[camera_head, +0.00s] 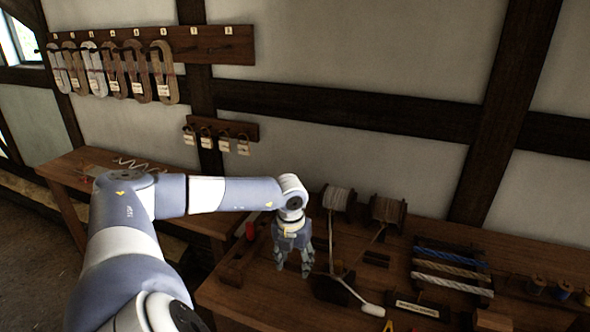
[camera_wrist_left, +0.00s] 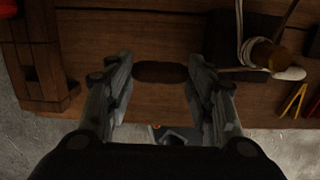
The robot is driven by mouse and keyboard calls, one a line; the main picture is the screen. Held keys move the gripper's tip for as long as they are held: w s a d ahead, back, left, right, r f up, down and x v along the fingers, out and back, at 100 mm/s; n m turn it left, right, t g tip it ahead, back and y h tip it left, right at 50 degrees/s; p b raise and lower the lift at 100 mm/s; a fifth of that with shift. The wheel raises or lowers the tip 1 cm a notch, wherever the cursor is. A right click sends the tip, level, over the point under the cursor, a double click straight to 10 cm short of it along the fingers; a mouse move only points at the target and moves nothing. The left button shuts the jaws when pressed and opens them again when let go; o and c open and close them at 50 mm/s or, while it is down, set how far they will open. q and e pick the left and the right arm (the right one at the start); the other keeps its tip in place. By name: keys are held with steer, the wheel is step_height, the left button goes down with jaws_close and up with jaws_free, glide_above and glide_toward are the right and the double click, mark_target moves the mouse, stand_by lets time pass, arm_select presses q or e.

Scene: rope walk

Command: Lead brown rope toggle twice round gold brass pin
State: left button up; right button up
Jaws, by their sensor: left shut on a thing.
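My left gripper (camera_head: 293,268) is low over the bench, left of the gold brass pin (camera_head: 338,268). In the left wrist view its fingers (camera_wrist_left: 160,82) are shut on the dark brown toggle (camera_wrist_left: 160,73), which lies crosswise between them. The brass pin (camera_wrist_left: 268,55) stands on a dark block, apart from the gripper. White rope (camera_wrist_left: 243,48) is around or beside the pin, and its white toggle (camera_head: 373,310) lies to the right. A tan-brown rope (camera_head: 366,250) runs from a spool toward the pin. How it passes the pin is unclear. My right gripper is not in view.
Two rope spools (camera_head: 388,210) stand at the back of the bench (camera_head: 235,292). A rack of blue and white ropes (camera_head: 452,270) is on the right. A red object (camera_head: 250,231) and a wooden frame (camera_wrist_left: 45,60) are left of the gripper. The bench's front edge is close.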

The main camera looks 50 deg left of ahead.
arm_select(q)
steer(key=shift+f+b, duration=2.95)
steer(key=shift+f, duration=0.35)
steer(key=o, duration=0.9)
steer(key=shift+r, duration=0.1)
step_height(320, 180, up, 12)
steer(key=s, duration=0.1)
steer(key=shift+s+d, duration=0.15)
steer(key=shift+d, duration=0.2)
